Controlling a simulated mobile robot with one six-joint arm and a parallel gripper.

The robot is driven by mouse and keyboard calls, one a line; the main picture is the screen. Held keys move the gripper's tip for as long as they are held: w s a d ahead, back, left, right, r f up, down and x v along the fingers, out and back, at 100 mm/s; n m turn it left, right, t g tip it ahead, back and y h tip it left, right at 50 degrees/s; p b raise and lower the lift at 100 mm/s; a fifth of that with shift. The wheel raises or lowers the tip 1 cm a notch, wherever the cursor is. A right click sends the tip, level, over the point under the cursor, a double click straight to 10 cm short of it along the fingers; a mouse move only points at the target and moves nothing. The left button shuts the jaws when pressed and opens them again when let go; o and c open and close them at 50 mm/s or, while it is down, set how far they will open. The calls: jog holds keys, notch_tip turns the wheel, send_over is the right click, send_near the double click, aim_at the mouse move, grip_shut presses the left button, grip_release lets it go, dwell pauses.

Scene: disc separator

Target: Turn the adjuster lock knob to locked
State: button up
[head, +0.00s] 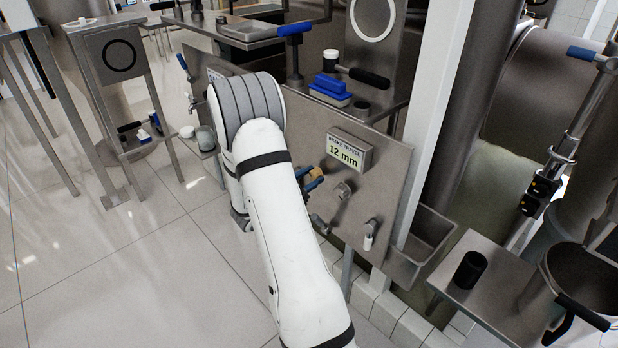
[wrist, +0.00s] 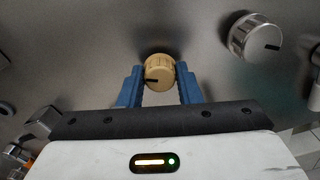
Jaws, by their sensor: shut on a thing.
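A round brass-coloured knob (wrist: 159,68) with a black pointer mark sits on the grey metal panel (head: 375,205). In the wrist view its mark points left. My gripper (wrist: 160,84) has its two blue fingers on either side of this knob and is shut on it. In the head view the blue fingers of my gripper (head: 309,182) reach the panel, with the brass knob (head: 315,178) partly hidden between them. A silver knob (wrist: 255,37) with a black mark is to the right, also seen in the head view (head: 343,190). I see no readable label naming either knob.
A display (head: 349,151) above the knobs reads "BRAKE TRAVEL 12 mm". A small tap-like fitting (head: 370,234) is lower right on the panel. A metal trough (head: 425,240) stands right of it. A shelf above holds a blue brush (head: 331,88).

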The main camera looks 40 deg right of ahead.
jog(key=shift+d+r, duration=0.15)
jog(key=n+p, duration=0.2)
jog(key=shift+r+p, duration=0.15)
jog(key=shift+p, duration=0.25)
jog(key=n+p, duration=0.3)
jog(key=p, duration=0.1)
jog(key=shift+n, duration=0.3)
jog(key=n+p, duration=1)
jog(key=n, duration=0.2)
jog(key=shift+n, duration=0.3)
jog(key=n+p, duration=0.2)
jog(key=n, duration=0.3)
jog(key=shift+w+f+p, duration=0.1)
jog(key=shift+f+p, duration=0.25)
jog(key=shift+p, duration=0.05)
jog(key=shift+n, duration=0.3)
jog(key=o, duration=1)
jog(key=shift+c, duration=0.2)
